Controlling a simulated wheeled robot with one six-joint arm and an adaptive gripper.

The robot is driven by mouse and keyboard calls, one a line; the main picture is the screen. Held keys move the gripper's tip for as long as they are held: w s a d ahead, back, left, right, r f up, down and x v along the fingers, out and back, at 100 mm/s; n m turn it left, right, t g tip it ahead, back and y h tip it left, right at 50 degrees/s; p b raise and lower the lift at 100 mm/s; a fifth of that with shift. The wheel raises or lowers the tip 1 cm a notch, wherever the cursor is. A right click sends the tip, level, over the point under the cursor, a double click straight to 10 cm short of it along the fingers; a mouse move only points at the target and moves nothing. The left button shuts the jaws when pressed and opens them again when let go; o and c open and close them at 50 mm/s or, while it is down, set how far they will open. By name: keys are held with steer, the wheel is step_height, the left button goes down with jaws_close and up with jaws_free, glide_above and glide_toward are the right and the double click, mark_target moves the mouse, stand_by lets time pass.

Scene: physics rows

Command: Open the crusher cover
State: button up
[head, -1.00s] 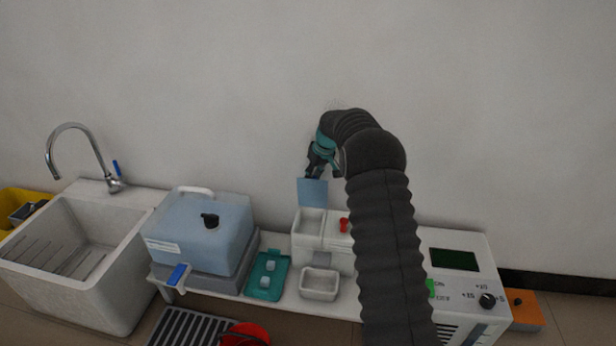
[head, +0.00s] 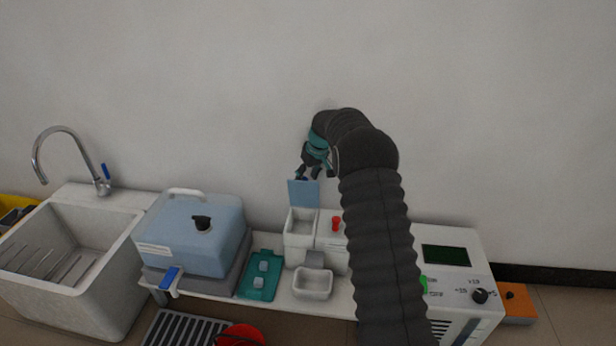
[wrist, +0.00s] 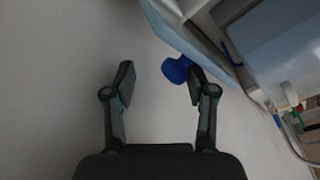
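The crusher is a white box (head: 297,246) with an open bin at its left and a red knob (head: 336,223) at its right. Its light-blue cover (head: 303,194) stands upright above the open bin. My gripper (head: 313,173) is just above the cover's top edge. In the wrist view my gripper (wrist: 160,72) is open, its two fingers wide apart. A round blue knob (wrist: 176,70) on the cover (wrist: 187,38) lies by the inner side of the right finger. Whether they touch cannot be told. The fingers are not closed on it.
A small white tray (head: 312,285) stands before the crusher, and a teal tray (head: 258,287) is left of it. A blue-lidded machine (head: 196,235) and a sink (head: 75,255) are further left. A control-panel machine (head: 452,270) is at right. The wall is close behind.

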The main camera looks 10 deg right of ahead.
steer(key=shift+a+r, duration=0.1)
steer(key=shift+r, duration=0.05)
steer(key=shift+r, duration=0.2)
steer(key=v, duration=1.1)
steer(key=shift+r, duration=0.25)
steer(key=shift+c, duration=0.3)
